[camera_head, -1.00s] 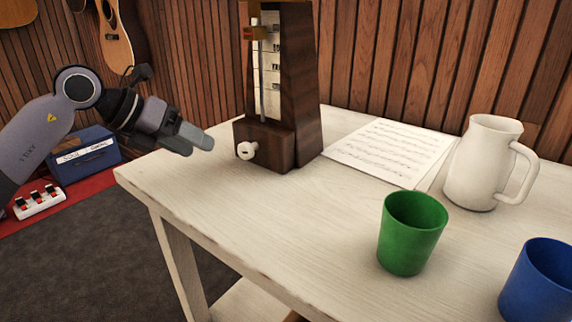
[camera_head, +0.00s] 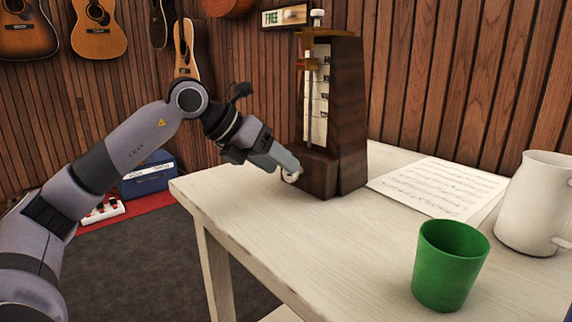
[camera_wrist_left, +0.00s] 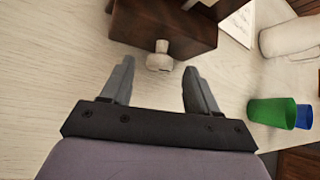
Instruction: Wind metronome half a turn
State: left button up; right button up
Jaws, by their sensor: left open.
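The metronome (camera_head: 347,110) is a dark wooden tapered box standing upright on the white table (camera_head: 250,222). Its base also shows in the left wrist view (camera_wrist_left: 190,22). A white winding key (camera_head: 291,175) sticks out low from its side. In the left wrist view the key (camera_wrist_left: 159,58) lies between and just beyond the fingertips. My left gripper (camera_head: 285,165) is open around the line of the key, with one finger on each side and a gap to both (camera_wrist_left: 156,68). In the head view the fingers partly hide the key. My right gripper is not in view.
A green cup (camera_head: 449,265) and a white pitcher (camera_head: 535,203) stand to the right. A blue cup (camera_wrist_left: 304,115) shows in the wrist view. Sheet music (camera_head: 437,187) lies right of the metronome. Guitars (camera_head: 98,28) hang on the wall. The table's left front is clear.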

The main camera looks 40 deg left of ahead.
pick_arm(q)
jog(key=shift+x, duration=1.3)
jog(key=c, duration=1)
